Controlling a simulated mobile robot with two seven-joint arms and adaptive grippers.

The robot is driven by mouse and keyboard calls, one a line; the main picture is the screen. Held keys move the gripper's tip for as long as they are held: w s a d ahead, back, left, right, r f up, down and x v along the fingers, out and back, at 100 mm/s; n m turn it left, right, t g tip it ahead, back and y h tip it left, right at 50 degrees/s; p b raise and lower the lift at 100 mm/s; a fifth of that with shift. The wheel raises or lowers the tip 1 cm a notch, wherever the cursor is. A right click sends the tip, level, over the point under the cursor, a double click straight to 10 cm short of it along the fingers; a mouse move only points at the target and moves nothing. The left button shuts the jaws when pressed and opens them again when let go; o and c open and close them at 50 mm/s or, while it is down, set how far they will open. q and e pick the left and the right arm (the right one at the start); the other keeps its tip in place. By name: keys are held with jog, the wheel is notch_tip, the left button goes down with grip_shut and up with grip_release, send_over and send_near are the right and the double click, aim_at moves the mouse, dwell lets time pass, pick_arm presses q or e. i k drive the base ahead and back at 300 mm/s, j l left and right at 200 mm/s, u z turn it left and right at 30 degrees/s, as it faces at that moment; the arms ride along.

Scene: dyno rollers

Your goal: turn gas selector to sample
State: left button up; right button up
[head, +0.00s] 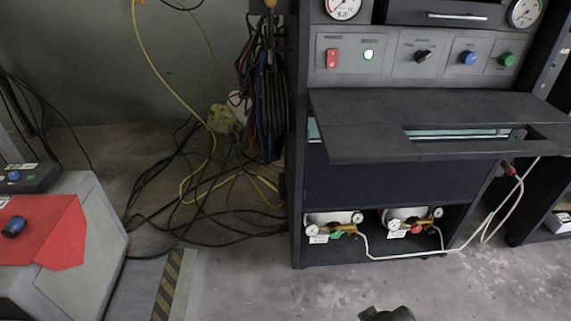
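A grey cabinet stands right of centre with a control panel (395,72) across its upper front. A black rotary knob (423,56), which looks like the gas selector, sits in the middle of this panel. Its labels are too small to read, so I cannot tell which position it points to. Neither gripper can be made out. Only a dark piece, probably part of my arm, shows at the bottom edge, well below and apart from the panel.
A dark shelf (365,120) juts out below. Gas bottles (333,220) with regulators lie underneath. Cables (165,205) cover the floor at left.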

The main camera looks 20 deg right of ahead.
aim_at(420, 56)
jog(key=z, duration=1.15)
